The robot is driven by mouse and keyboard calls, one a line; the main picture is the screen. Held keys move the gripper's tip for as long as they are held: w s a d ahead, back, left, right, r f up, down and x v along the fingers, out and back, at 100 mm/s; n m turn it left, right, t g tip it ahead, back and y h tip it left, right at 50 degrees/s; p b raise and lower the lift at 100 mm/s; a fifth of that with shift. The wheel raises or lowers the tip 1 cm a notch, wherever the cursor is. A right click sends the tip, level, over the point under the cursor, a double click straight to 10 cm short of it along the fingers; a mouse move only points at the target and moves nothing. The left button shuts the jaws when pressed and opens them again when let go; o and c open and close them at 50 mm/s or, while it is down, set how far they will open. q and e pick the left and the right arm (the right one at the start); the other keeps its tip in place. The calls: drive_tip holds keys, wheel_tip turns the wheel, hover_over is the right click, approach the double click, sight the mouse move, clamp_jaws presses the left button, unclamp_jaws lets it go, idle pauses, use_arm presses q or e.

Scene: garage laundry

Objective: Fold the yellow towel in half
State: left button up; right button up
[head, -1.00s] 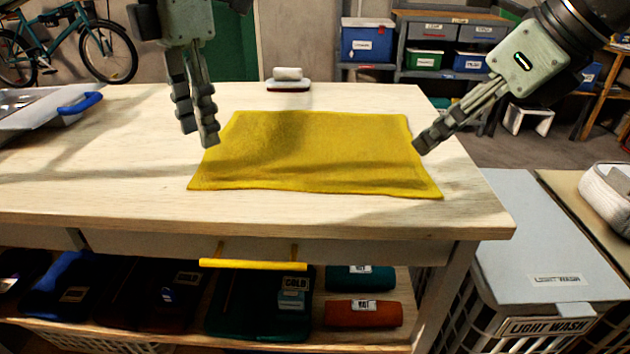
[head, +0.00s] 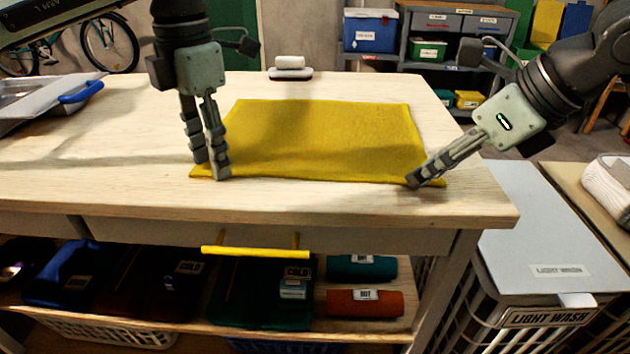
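The yellow towel (head: 320,140) lies flat and spread out on the pale wooden table (head: 120,190). Its near edge runs close to the table's front. My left gripper (head: 210,169) points down at the towel's near left corner, with a gap between its fingers, and partly hides that corner. My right gripper (head: 414,181) slants in from the right, with its fingertips over the near edge beside the near right corner. Its fingers overlap from this angle, so their opening is unclear. I cannot tell whether either gripper touches the cloth.
A tray with a blue handle (head: 82,92) stands at the table's left. A white-topped brush-like object (head: 290,68) sits at the back edge. A yellow drawer handle (head: 255,252) sticks out below the front edge. A light wash hamper (head: 535,225) stands right of the table.

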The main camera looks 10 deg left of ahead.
use_arm(q)
drive_tip(key=shift+c, duration=0.5)
use_arm(e)
drive_tip(key=shift+c, duration=0.5)
use_arm(q)
drive_tip(key=shift+f, duration=0.15)
clamp_jaws()
use_arm(e)
drive_tip(key=shift+f, duration=0.15)
clamp_jaws()
